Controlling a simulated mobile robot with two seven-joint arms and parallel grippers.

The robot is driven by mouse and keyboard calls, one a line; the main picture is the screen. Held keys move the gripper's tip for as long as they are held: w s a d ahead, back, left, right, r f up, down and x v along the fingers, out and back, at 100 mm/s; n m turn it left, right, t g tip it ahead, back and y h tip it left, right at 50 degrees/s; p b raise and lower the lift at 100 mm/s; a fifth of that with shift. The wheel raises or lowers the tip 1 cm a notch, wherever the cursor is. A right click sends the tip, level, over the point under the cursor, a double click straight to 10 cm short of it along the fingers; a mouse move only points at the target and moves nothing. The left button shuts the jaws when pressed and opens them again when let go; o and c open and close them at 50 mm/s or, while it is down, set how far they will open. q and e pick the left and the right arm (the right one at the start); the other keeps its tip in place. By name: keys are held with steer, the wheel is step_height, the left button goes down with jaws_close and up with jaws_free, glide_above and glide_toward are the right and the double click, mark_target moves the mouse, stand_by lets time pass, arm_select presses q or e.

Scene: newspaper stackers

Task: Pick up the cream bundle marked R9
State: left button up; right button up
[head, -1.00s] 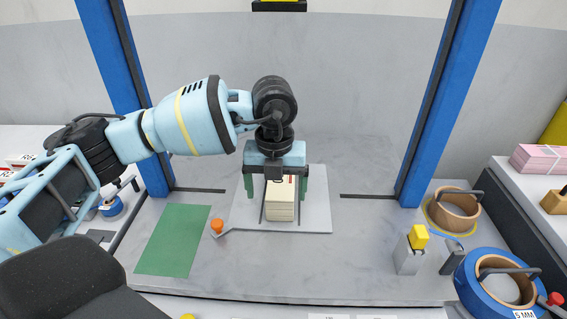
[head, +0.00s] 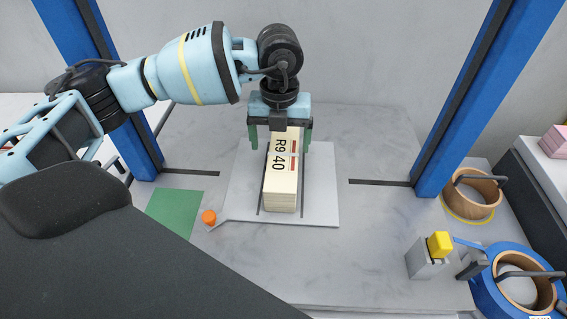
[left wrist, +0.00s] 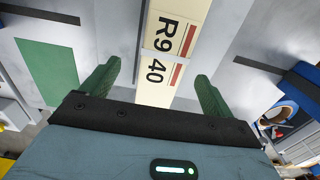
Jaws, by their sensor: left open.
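The cream bundle marked R9 40 (head: 281,175) lies on a pale grey plate (head: 321,206) on the table, with its long side running away from me. It also shows in the left wrist view (left wrist: 165,53), with a pale strap across it. My left gripper (head: 280,146) is open above the far part of the bundle. Its green fingers stand apart on either side of the bundle. In the left wrist view the fingers (left wrist: 155,82) are clear of the bundle's sides. My right gripper is not in view.
Blue posts (head: 468,100) stand left and right of the table. A green mat (head: 174,214) lies left of the plate, with an orange knob (head: 209,217) at the plate's front left corner.

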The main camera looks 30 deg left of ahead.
mark_target(284, 154)
arm_select(q)
steer(key=shift+w+f, duration=0.2)
steer(key=shift+f, duration=0.7)
steer(key=shift+w+f, duration=0.2)
steer(key=shift+f, duration=0.7)
steer(key=shift+w+f, duration=0.2)
steer(key=shift+f, duration=1.15)
steer(key=c, duration=1.8)
steer(key=shift+r, duration=0.1)
jaws_close()
steer(key=shift+r, duration=0.1)
steer(key=shift+w+r, duration=0.1)
steer(key=shift+r, duration=1.25)
steer(key=s+d+r, duration=0.2)
steer(key=s+d, duration=0.9)
steer(key=shift+s+d, duration=0.15)
steer(key=shift+s, duration=0.15)
